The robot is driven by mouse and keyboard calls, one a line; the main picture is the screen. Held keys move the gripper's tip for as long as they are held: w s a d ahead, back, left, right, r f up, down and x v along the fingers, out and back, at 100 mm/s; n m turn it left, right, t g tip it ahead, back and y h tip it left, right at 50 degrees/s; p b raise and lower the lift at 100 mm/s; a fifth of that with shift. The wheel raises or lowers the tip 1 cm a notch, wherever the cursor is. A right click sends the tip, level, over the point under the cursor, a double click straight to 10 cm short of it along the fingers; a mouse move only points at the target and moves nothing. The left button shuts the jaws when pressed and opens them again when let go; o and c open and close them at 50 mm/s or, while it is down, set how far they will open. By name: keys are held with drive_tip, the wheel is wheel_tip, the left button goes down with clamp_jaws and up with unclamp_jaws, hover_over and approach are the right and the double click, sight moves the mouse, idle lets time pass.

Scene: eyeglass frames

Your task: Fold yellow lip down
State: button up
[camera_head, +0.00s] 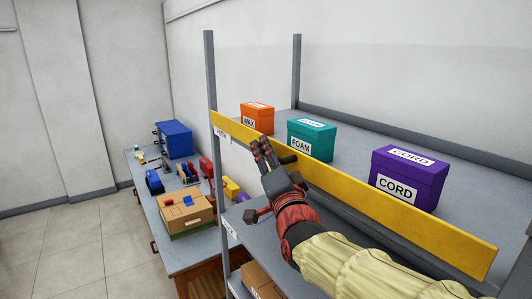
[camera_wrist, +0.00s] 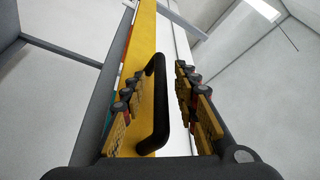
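The yellow lip (camera_head: 400,220) is a long board standing upright along the front edge of the upper shelf. In the wrist view the lip (camera_wrist: 146,32) runs away from me and carries a black bar handle (camera_wrist: 159,100). My gripper (camera_head: 262,150) is in front of the lip, left of its middle. In the wrist view my gripper (camera_wrist: 158,82) is open, with one finger on each side of the handle. Gaps show between the handle and both fingers, so it is not clamped. In the head view my gripper hides most of the handle.
An orange box (camera_head: 257,118), a teal FOAM box (camera_head: 311,140) and a purple CORD box (camera_head: 409,181) stand on the upper shelf behind the lip. Grey posts (camera_head: 210,70) rise at the shelf's left end. A workbench (camera_head: 185,255) with a cardboard box (camera_head: 184,213) stands left. Floor is clear farther left.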

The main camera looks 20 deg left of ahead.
drive_tip(key=shift+s, duration=0.1)
drive_tip(key=shift+c, duration=0.3)
clamp_jaws()
drive_tip(key=shift+f+n+b, duration=0.35)
drive_tip(key=shift+n+b, duration=0.15)
drive_tip(key=shift+b, duration=0.65)
wheel_tip(320, 180, down, 8)
drive_tip(key=n+g+y+b, duration=0.6)
drive_tip(key=n+b, duration=1)
drive_tip(key=n, duration=0.6)
drive_tip(key=shift+s+a+r+n+g+y+b, duration=0.3)
drive_tip(key=shift+n+g+y+b, duration=0.1)
drive_tip(key=shift+y, duration=0.9)
drive_tip(key=shift+f, duration=0.1)
